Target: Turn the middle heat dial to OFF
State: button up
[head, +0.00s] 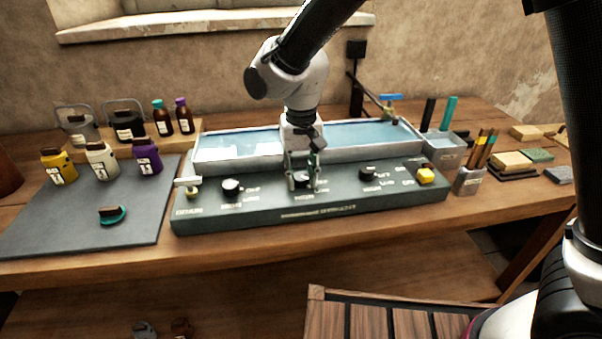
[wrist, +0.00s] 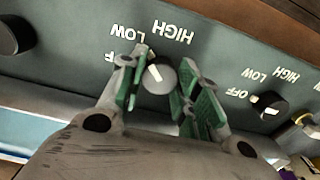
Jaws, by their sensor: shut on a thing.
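The middle heat dial (head: 302,180) sits on the dark control panel (head: 340,204) at the front of the water bath, mostly hidden by my gripper (head: 304,184) in the head view. In the wrist view the dial's round grey top (wrist: 161,80) lies between the green-padded fingers of my gripper (wrist: 164,66), which is shut on it. The dial's white pointer mark slants to the upper left, roughly toward LOW. The LOW and HIGH labels are readable beyond the dial. A finger covers most of the OFF label, leaving one letter visible.
The left dial (head: 232,187) and right dial (head: 367,173) flank the middle one. A white-handled tap (head: 188,185) is at the panel's left end, and a yellow knob (head: 425,176) at its right. The bath (head: 345,135) stands behind. Several bottles stand left on a grey mat (head: 60,222).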

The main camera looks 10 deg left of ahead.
aim_at(301, 176)
jog(key=shift+n, duration=0.3)
jog(key=n, duration=0.8)
jog(key=shift+n, duration=0.3)
dwell(0.3)
jog(key=o, duration=1)
notch_tip(301, 176, up, 12)
